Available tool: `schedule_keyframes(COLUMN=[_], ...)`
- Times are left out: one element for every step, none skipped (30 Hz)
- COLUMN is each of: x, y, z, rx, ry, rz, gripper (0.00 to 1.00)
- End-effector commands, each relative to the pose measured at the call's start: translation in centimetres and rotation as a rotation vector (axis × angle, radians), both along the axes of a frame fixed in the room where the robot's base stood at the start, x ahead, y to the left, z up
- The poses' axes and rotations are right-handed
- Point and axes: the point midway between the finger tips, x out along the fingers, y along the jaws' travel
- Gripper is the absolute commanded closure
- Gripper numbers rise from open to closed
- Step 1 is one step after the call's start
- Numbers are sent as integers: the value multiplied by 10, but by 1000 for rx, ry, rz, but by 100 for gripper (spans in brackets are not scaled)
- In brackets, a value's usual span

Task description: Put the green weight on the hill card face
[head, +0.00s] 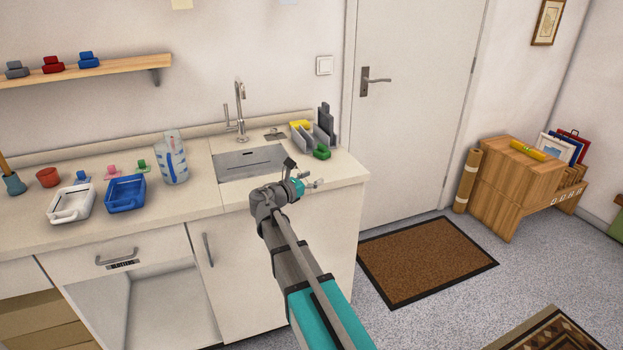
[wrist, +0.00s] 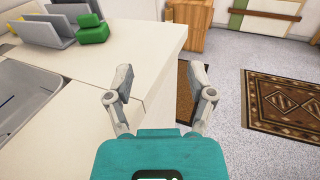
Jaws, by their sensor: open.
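A green block with a smaller raised top, which looks like the green weight (head: 321,152), sits on the counter's right end, close in front of a grey rack. In the wrist view the green weight (wrist: 92,28) is at the upper left, ahead and left of the fingers. My gripper (head: 305,173) is open and empty, near the counter's front edge by the sink. Its fingers (wrist: 163,78) are spread over the counter's right edge in the wrist view. Small blue, pink and green pieces (head: 142,165) stand at the counter's left. I cannot make out a hill picture on any card.
The grey rack (head: 318,137) holds upright panels and something yellow. The sink (head: 250,162) is left of it. A measuring jug (head: 172,160), a blue tray (head: 125,194) and a white tray (head: 71,204) stand farther left. Grey, red and blue weights sit on the wall shelf (head: 110,68).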

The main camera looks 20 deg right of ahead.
Motion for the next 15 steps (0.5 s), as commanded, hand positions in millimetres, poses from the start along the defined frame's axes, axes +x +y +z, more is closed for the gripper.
schedule_keyframes(x=[-3, -4, -5, -6, -7, -9, -11, -12, -14, -16, -18, -20, -23, -26, -30], y=[-1, -1, -2, -2, -2, -3, -3, -4, -4, -5, -5, -5, -6, -6, -7], z=[-2, -3, -5, -6, -7, -9, -11, -12, -14, -16, -19, -21, -24, -27, -31], rx=[16, 25, 36, 47, 57, 72, 85, 97, 113, 130, 148, 169, 192, 214, 245], ry=[-8, -14, -22, -27, -33, -43, -50, -58, -66, -78, -87, -101, -114, -128, -146], rz=[-4, -5, -8, -10, -13, -17, -20, -23, -27, -31, -36, -42, -48, -54, -64], gripper=[30, 30, 30, 30, 30, 30, 30, 30, 30, 30, 30, 30, 30, 30, 30])
